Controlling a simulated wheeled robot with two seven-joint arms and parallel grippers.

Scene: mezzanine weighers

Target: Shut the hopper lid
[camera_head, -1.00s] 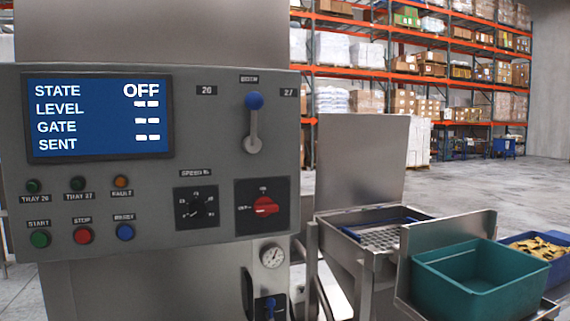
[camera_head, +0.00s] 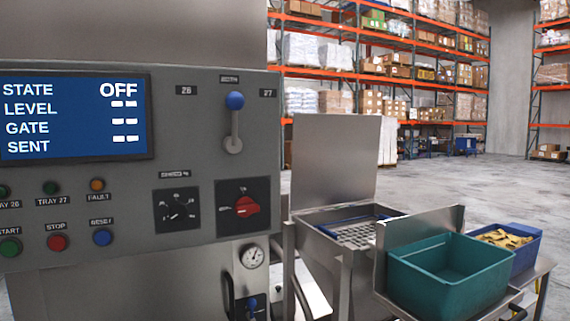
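The hopper lid (camera_head: 335,158) is a flat grey metal panel standing upright, open, at the back of the hopper. The hopper (camera_head: 343,266) is a metal box with a grate (camera_head: 358,233) showing in its open top and a blue bar (camera_head: 350,218) along its rim. It stands just right of the control panel. Neither of my grippers is in view.
The control panel (camera_head: 200,130) fills the left, with its screen (camera_head: 70,116) reading STATE OFF. An empty teal bin (camera_head: 450,287) stands right of the hopper, behind it a blue bin (camera_head: 525,256) with yellowish pieces. Open floor (camera_head: 480,190) lies beyond, before tall racks.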

